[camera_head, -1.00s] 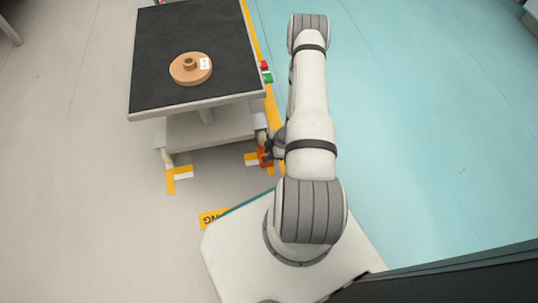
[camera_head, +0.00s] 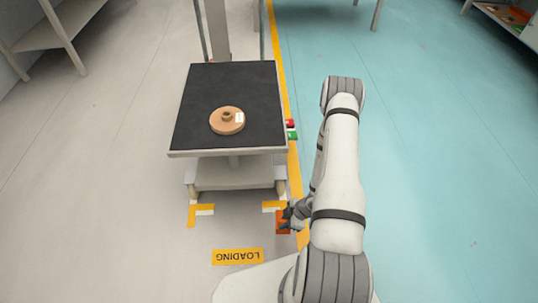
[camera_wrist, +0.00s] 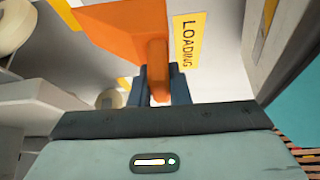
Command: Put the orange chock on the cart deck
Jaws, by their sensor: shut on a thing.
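The orange chock (camera_wrist: 125,30) fills the upper middle of the wrist view, with its narrow part between the fingers of my gripper (camera_wrist: 160,85). My gripper is shut on it. In the head view the chock (camera_head: 283,226) shows as a small orange patch beside my gripper (camera_head: 286,214), low, near the cart's front right corner. The cart deck (camera_head: 192,100) is a dark flat top with a pale edge, up and left of my gripper. My own arm hides part of the gripper.
Red and green buttons (camera_head: 291,130) sit at the deck's right edge. A yellow LOADING sign (camera_head: 237,256) marks the floor. Deck space around the disc is bare.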

